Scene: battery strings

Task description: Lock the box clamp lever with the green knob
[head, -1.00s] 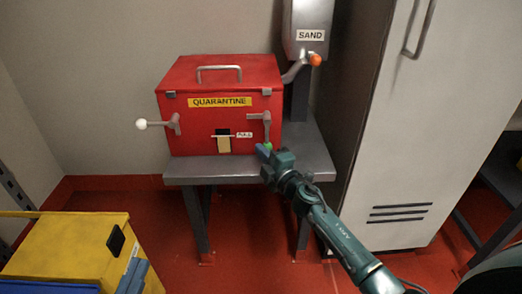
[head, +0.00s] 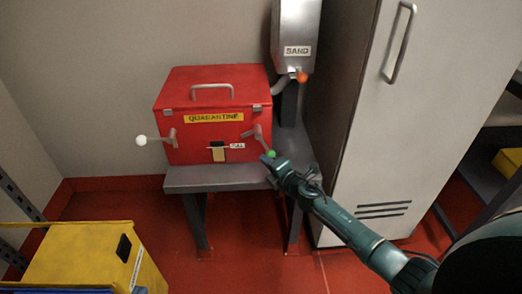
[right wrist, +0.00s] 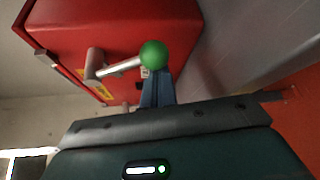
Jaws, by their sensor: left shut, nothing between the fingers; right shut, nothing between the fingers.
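The red quarantine box (head: 215,100) sits on a grey metal stand. Its right clamp lever (head: 262,137) slants down and to the right, ending in a green knob (head: 271,154). In the right wrist view the green knob (right wrist: 153,54) and its grey lever (right wrist: 120,67) show close up. My right gripper (head: 266,159) is shut and empty at the knob, its fingers (right wrist: 157,92) overlapping the knob's lower edge in the wrist view. I cannot tell whether they touch. The left clamp lever with a white knob (head: 141,140) points left. My left gripper is out of view.
A sand hopper (head: 296,38) with an orange-knobbed lever (head: 302,77) stands behind the box to the right. A tall pale cabinet (head: 400,110) stands right of the stand (head: 225,179). A yellow bin (head: 75,258) is at the lower left. Red floor lies between.

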